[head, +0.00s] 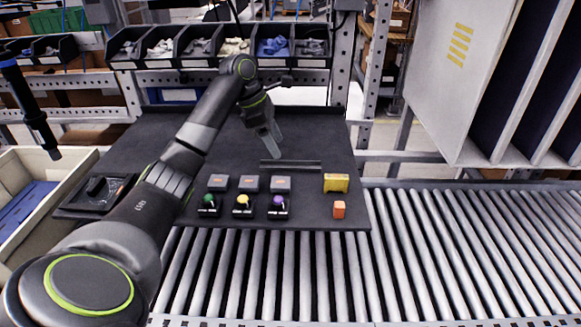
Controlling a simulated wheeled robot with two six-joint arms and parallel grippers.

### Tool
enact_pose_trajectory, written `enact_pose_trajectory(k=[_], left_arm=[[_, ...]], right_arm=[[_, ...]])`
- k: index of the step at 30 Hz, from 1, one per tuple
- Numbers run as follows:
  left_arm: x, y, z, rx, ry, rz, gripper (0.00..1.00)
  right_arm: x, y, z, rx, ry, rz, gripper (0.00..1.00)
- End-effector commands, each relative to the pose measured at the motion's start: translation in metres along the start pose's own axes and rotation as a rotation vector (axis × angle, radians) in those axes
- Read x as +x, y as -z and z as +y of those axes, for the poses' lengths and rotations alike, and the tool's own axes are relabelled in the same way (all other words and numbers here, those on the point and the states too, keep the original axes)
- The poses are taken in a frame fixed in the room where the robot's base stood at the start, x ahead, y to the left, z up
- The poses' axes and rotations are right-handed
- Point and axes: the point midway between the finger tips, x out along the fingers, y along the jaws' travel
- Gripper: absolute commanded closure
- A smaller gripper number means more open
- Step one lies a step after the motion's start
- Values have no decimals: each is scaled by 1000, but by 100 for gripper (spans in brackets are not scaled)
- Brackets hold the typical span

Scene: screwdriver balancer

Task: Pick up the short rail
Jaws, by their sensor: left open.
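The short rail (300,163) is a thin dark bar lying on the dark work mat (330,130), behind the row of small boxes. My left gripper (275,153) reaches in from the left and points down at the rail's left end. It looks open, with nothing seen between its fingers. Whether the fingertips touch the rail or stay just above it, I cannot tell. My right gripper is not in view.
Grey blocks and small boxes with green (208,200), yellow (243,201) and purple (278,202) knobs stand in front of the rail. A yellow part (336,183) and an orange block (339,209) sit right. A roller conveyor (470,250) runs along front and right.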

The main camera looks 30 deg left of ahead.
Motion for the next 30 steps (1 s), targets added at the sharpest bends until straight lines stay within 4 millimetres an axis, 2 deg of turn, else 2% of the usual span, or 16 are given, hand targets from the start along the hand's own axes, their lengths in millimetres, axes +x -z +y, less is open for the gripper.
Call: enact_pose_trajectory(k=[7,15,24,30], left_arm=[[18,-3,-1,1,3,0,43],[56,-7,-2,0,2,0,43],[61,-6,-1,0,-1,1,43],[61,-6,-1,0,-1,1,69]], right_arm=[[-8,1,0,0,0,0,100],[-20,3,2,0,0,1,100],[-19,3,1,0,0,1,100],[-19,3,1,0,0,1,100]])
